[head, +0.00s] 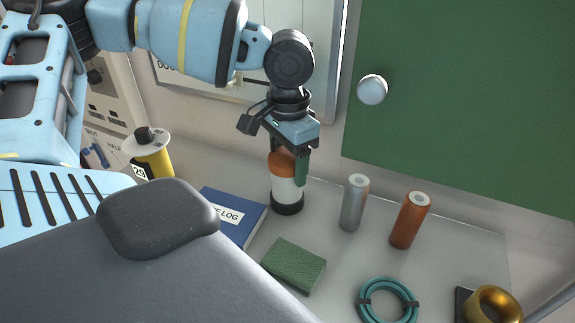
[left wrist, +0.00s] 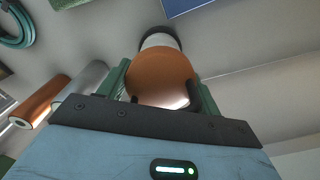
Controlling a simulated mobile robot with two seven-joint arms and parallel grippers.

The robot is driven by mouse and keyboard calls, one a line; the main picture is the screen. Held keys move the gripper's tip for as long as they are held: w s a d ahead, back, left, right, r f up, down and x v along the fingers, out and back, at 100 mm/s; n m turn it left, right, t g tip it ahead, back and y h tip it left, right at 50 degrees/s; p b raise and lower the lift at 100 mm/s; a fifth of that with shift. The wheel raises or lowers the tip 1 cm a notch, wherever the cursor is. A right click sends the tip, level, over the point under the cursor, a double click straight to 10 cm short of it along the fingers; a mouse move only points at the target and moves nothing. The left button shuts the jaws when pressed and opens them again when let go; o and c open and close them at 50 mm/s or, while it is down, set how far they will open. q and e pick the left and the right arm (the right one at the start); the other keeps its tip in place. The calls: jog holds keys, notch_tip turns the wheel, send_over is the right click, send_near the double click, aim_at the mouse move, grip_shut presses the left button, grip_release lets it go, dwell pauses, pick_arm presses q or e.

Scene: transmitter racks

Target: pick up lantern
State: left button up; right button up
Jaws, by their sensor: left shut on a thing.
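The lantern (head: 287,191) has an orange top, a white body and a black base. It stands upright at the back of the grey bench, and I cannot tell whether its base touches the surface. My left gripper (head: 289,168) comes down from above and is shut on the lantern's orange top, with green fingers on its sides. In the left wrist view the lantern's orange top (left wrist: 163,78) fills the space between the green fingers (left wrist: 160,88). My right gripper is not in view.
A silver cylinder (head: 354,203) and a copper cylinder (head: 410,220) stand right of the lantern. A blue log book (head: 233,214), green cloth (head: 294,265), teal cable coil (head: 388,302) and brass ring (head: 492,307) lie nearby. A yellow canister (head: 152,160) stands left. The wall is close behind.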

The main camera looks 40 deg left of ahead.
pick_arm(q)
jog(key=shift+r, duration=0.1)
notch_tip(320, 180, up, 10)
dwell(0.4)
dwell(0.4)
dwell(0.7)
